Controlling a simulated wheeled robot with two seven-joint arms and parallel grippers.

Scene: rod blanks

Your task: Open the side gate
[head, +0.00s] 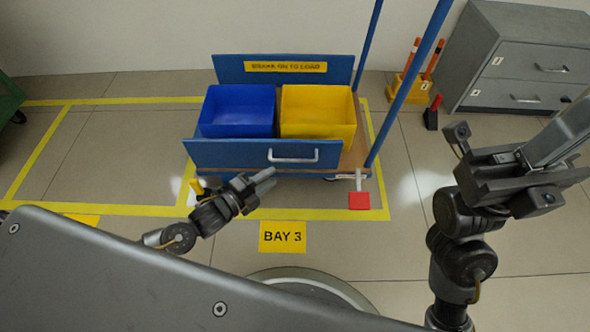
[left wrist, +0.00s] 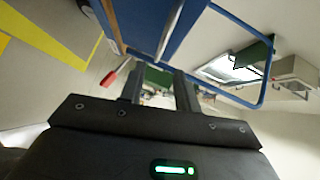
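The blue side gate (head: 225,154) stands upright along the near side of the cart, in front of the bins. Its pale bar handle (head: 293,156) is on its outer face; in the left wrist view the handle (left wrist: 170,30) runs above the fingers. My left gripper (head: 267,178) is just in front of the gate, left of and below the handle in the head view. In the left wrist view its two fingers (left wrist: 159,88) are apart with nothing between them. My right gripper (head: 575,140) is raised at the right, away from the cart; its finger gap is unclear.
The cart carries a blue bin (head: 237,112) and a yellow bin (head: 318,112), with blue posts at its right end. A red pedal (head: 359,201) sticks out at its near right corner. A grey cabinet (head: 520,60) stands at the back right. Floor left of the cart is clear.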

